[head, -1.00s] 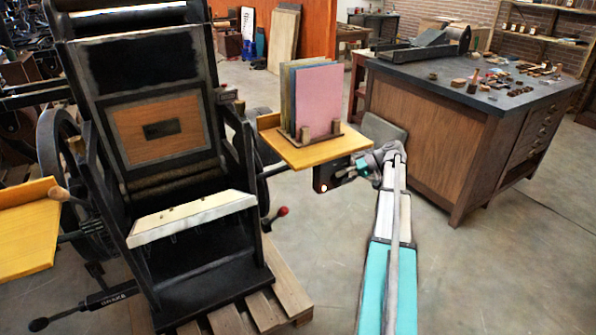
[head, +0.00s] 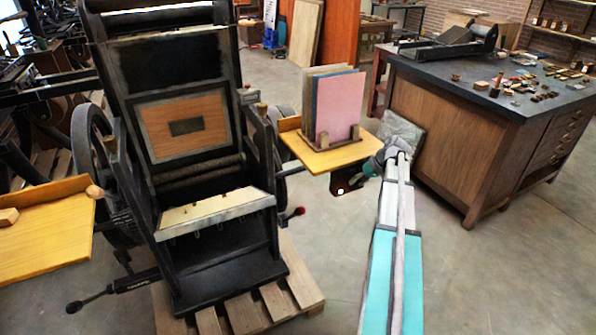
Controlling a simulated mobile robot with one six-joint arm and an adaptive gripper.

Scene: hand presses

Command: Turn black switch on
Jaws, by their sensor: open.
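A small dark box (head: 346,181) with a white dot on its front hangs just under the right-hand yellow shelf of the black hand press. It may be the black switch, but it is too small to tell its position. My gripper (head: 366,170) is at the end of my arm, beside the right side of this box and under the shelf's edge. It is open. Its fingertips are small and partly hidden, so contact with the box cannot be told.
The yellow shelf (head: 322,160) holds upright coloured sheets (head: 338,105) close above my gripper. The press (head: 186,75) stands on a wooden pallet (head: 240,318); a red-knobbed lever (head: 297,212) sticks out. A wooden cabinet (head: 440,125) is at right. Floor between is free.

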